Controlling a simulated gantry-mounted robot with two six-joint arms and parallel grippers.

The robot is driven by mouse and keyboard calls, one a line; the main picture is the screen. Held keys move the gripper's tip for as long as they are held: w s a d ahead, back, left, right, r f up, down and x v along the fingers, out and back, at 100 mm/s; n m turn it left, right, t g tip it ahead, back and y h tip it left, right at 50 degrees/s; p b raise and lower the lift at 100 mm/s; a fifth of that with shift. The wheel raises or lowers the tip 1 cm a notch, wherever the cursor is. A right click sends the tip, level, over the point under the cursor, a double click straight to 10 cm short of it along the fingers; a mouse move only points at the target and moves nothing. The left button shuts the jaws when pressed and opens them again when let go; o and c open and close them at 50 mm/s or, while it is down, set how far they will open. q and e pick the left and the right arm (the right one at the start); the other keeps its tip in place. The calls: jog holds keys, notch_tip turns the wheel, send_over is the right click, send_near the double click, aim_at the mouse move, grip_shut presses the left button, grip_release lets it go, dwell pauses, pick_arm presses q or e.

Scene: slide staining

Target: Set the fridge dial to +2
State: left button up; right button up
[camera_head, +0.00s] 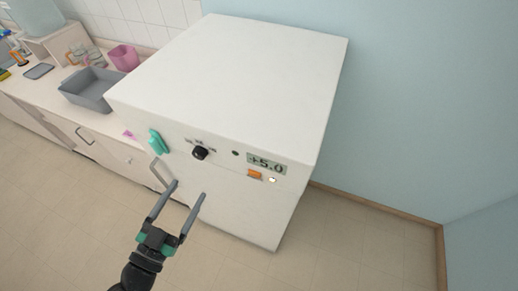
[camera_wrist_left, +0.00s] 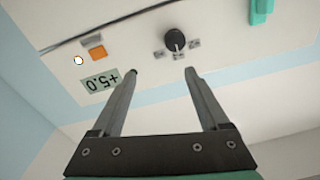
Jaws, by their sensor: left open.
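The white fridge (camera_head: 228,75) stands in the middle of the head view. Its black dial (camera_head: 200,153) is on the front panel, left of a display (camera_head: 266,163) reading +5.0. The dial also shows in the left wrist view (camera_wrist_left: 175,40), where the display (camera_wrist_left: 101,82) appears upside down. My left gripper (camera_head: 188,190) is open and empty, below the dial in the head view. In the wrist view its fingertips (camera_wrist_left: 161,73) are just short of the dial, apart from it. My right gripper is not in view.
An orange switch (camera_head: 254,174) and a small white light (camera_head: 272,180) sit under the display. A teal handle (camera_head: 156,142) is left of the dial. Floor at right is clear.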

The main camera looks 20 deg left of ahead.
aim_at(198, 156)
pick_arm(q)
jog(key=shift+n+g+y, duration=0.3)
jog(key=shift+n+y, duration=0.1)
jog(key=w+a+p, duration=0.1)
jog(key=w, duration=0.2)
jog(key=w+a+p, duration=0.1)
jog(key=w, duration=0.2)
jog(key=w+a+p, duration=0.1)
jog(key=w+p, duration=0.1)
jog(key=w, duration=0.1)
jog(key=shift+a+f, duration=0.15)
jog(key=shift+a, duration=0.15)
jog(key=shift+w, duration=0.4)
jog(key=shift+f, duration=0.1)
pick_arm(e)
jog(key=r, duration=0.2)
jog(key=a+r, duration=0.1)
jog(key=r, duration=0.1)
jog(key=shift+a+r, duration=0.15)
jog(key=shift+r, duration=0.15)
pick_arm(q)
grip_shut()
